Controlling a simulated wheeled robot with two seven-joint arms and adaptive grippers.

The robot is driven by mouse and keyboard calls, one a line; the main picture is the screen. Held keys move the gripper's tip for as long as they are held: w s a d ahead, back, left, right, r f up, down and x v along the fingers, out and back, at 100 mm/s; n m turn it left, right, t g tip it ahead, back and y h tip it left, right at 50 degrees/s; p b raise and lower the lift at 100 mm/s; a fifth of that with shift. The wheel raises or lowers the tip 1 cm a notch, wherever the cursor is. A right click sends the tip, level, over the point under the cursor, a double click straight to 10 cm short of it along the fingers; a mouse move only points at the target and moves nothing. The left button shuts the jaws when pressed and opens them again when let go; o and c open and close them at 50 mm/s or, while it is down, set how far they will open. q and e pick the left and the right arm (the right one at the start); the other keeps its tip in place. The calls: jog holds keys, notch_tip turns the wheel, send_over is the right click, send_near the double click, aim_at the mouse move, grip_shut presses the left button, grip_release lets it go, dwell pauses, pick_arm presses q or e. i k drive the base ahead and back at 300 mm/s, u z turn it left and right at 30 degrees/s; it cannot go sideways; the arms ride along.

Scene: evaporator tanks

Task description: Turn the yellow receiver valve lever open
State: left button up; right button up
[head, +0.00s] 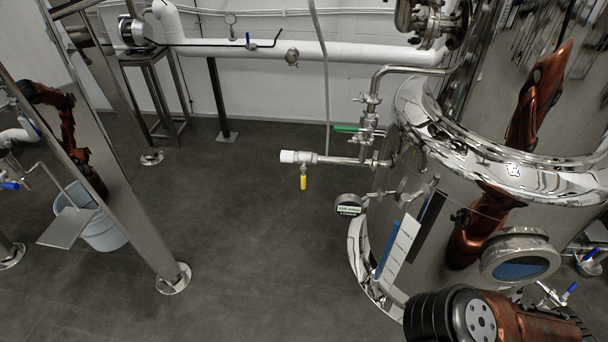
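The yellow receiver valve lever (303,183) hangs straight down from a small valve on a short horizontal steel pipe (340,160). The lever stands across the line of that pipe. The pipe has a white end cap (289,156) on its left and joins fittings beside the polished tank (400,225) on its right. Neither gripper is in view. A copper and black link of my arm shows at the bottom right, well below and right of the lever. Nothing touches the lever or covers it.
A green lever (345,128) sits just above the pipe. A round gauge with a label (349,206) sticks out below and right. A steel post (140,190) and a grey bucket (104,232) stand at the left. The floor (250,260) below the lever is clear.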

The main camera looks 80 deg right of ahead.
aim_at(303, 168)
jog(key=z, duration=0.85)
jog(key=i, duration=0.9)
jog(key=z, duration=0.95)
